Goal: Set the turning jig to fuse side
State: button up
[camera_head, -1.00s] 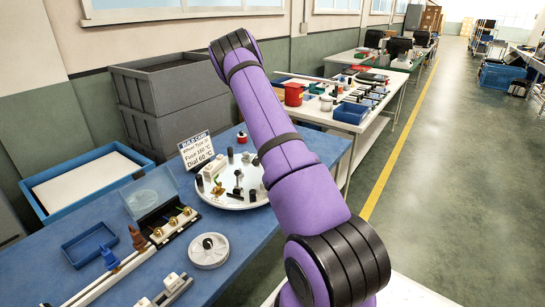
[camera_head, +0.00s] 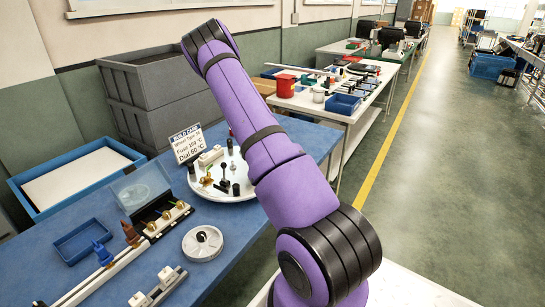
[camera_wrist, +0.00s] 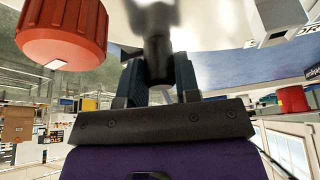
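The turning jig (camera_head: 243,193) is a round white disc on the blue table, carrying several black posts, brass fittings, a white block and a small black-knobbed lever (camera_head: 224,169). My arm covers its right part in the head view. My gripper is hidden there. In the wrist view my gripper (camera_wrist: 158,78) has two dark fingers spaced apart, with a blurred grey post (camera_wrist: 157,45) between their tips. I cannot tell whether they touch it. A red ribbed knob (camera_wrist: 65,32) is close at upper left. A build card (camera_head: 188,143) naming fuse and dial temperatures stands behind the disc.
A smaller grey-white round dish (camera_head: 203,243), a box with brass fittings (camera_head: 165,216), a rail with coloured plugs (camera_head: 100,280) and a blue tray (camera_head: 84,242) lie left of the disc. Grey crates (camera_head: 165,100) stand behind. The floor aisle at right is clear.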

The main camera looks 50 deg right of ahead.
jog(key=o, duration=0.4)
jog(key=shift+s+a, duration=0.1)
jog(key=shift+a, duration=0.05)
jog(key=v, duration=1)
jog(key=shift+r, duration=0.35)
